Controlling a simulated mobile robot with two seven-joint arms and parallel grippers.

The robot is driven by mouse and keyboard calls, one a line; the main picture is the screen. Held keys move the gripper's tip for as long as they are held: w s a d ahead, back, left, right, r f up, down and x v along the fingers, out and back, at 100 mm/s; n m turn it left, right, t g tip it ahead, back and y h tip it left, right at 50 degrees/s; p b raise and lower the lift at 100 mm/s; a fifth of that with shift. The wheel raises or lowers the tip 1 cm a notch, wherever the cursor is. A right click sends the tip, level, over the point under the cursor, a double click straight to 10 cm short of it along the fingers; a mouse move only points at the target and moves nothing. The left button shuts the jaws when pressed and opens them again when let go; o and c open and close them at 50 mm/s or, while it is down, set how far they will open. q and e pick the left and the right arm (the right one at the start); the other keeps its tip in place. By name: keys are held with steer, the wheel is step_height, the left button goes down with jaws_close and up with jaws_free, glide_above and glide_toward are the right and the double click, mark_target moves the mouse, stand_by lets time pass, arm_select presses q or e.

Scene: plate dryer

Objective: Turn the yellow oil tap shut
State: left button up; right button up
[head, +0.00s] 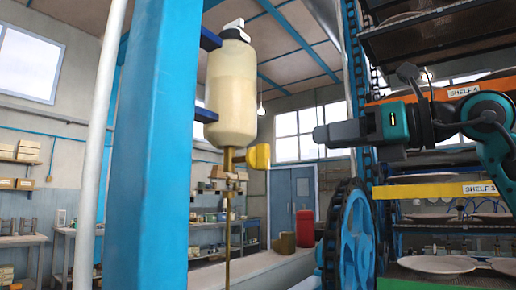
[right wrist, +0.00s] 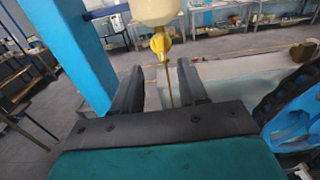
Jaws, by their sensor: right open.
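The yellow oil tap (head: 258,156) sits on a brass pipe just below a cream oil bottle (head: 231,92), and its handle sticks out to the right. My right gripper (head: 318,134) comes in from the right in the head view, to the right of the tap and apart from it. In the right wrist view the gripper (right wrist: 160,85) has its two black fingers apart, with nothing held between them. The yellow tap (right wrist: 160,44) shows beyond the fingertips, roughly centred between them. My left gripper is not in view.
A thick blue post (head: 150,150) stands left of the bottle, and blue brackets join them. A blue chain wheel (head: 356,238) and shelves with plates (head: 437,264) stand at the right. Open air lies between the gripper and the tap.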

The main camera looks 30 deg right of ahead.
mark_target(268, 146)
steer(key=p+x, duration=0.1)
steer(key=x, duration=1.1)
steer(key=shift+w+a+p, duration=0.1)
steer(key=shift+a+p, duration=0.05)
steer(key=shift+p, duration=0.25)
jaws_close()
